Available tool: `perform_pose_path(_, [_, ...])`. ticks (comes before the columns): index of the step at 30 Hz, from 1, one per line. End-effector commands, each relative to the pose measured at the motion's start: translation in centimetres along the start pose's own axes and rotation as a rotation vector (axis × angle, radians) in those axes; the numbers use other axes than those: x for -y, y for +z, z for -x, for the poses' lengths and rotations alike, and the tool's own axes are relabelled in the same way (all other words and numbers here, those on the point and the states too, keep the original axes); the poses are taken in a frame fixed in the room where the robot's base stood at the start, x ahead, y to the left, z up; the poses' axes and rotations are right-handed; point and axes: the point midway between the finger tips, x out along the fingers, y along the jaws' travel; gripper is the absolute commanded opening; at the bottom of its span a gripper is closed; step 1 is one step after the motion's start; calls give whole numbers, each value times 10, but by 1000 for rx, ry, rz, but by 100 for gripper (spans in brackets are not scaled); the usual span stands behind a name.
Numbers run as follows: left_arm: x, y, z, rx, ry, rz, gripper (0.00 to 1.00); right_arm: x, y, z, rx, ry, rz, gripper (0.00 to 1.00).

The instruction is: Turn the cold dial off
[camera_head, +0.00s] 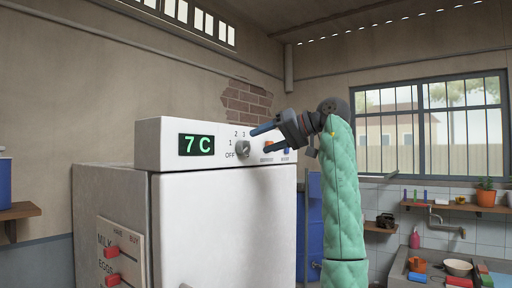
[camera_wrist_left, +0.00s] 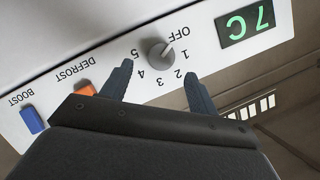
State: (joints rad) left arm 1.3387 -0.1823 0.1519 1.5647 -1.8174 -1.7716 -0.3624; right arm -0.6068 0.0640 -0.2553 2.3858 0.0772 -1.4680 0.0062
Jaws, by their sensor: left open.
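The cold dial (camera_head: 243,148) is a small grey knob on the white fridge's top control panel, ringed by OFF and numbers 1 to 5. It also shows in the wrist view (camera_wrist_left: 160,53), where the picture is upside down. I cannot clearly tell which mark it points to. The green display (camera_head: 196,145) beside it reads 7 C. My left gripper (camera_head: 259,141) is open, its dark blue fingers just right of the dial in the head view. In the wrist view the fingers (camera_wrist_left: 158,69) point toward the dial from either side, apparently short of it. My right gripper is not in view.
An orange DEFROST button (camera_wrist_left: 86,91) and a blue BOOST button (camera_wrist_left: 32,119) sit on the same panel. A MILK and EGGS board (camera_head: 121,250) hangs on the fridge's side. A sink counter and shelves (camera_head: 480,209) stand at the right.

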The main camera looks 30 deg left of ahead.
Motion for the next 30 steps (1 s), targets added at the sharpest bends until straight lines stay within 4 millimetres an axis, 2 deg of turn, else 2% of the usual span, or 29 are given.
perform_pose_path(3, [-1,1,19,-1,2,-1,60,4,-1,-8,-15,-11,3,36])
perform_pose_path(8, [-1,1,31,0,0,-1,60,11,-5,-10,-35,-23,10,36])
perform_pose_path(27, [0,-1,32,-5,-2,38,60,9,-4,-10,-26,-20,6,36])
perform_pose_path(30, [-9,-7,32,-35,43,65,60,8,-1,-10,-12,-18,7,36])
